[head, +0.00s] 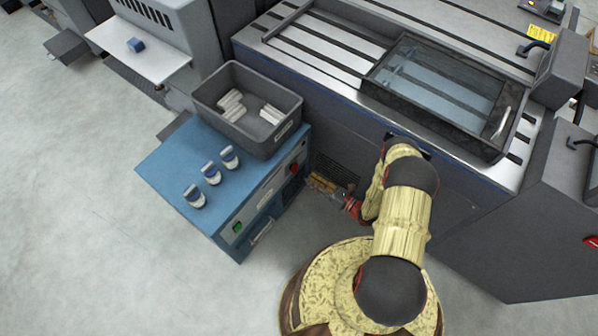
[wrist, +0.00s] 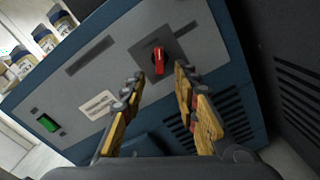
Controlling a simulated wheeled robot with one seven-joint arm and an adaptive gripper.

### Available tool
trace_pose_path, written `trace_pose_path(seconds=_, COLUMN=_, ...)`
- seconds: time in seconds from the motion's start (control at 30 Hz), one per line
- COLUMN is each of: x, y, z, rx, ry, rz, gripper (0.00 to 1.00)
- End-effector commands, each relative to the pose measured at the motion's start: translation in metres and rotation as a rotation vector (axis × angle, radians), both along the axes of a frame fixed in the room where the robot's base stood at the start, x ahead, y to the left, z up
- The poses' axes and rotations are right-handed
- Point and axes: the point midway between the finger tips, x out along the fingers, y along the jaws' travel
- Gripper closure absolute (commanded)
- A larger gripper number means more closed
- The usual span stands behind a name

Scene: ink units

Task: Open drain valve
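A red rotary handle (wrist: 158,62) sits on a dark square plate on the grey front panel of the blue cabinet (head: 170,165). It is the only valve-like part I see; no label naming it as the drain valve is readable. It also shows as a red knob (head: 294,168) in the head view. My gripper (wrist: 158,80) is open and empty, with the handle between its fingertips in the wrist view. I cannot tell whether the fingers reach around it or stop short. In the head view my gripper (head: 316,181) is low, just right of the panel.
A dark grey bin (head: 207,97) with white cylinders and several small jars (head: 211,174) stand on the cabinet. A green switch (wrist: 47,122) is on the same panel. The large grey machine (head: 340,120) stands close behind my arm. Bare floor lies at left.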

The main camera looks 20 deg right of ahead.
Motion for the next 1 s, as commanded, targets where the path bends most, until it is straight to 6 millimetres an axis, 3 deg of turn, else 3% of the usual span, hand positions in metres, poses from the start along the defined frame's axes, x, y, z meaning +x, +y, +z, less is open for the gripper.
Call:
trace_pose_path(seconds=0.6, x=0.058, y=0.043, z=0.000, rx=-0.006, ry=-0.006, rz=0.003, gripper=0.70)
trace_pose_path(seconds=1.0, x=0.062, y=0.046, z=0.001, rx=-0.006, ry=-0.005, rz=0.002, gripper=0.71)
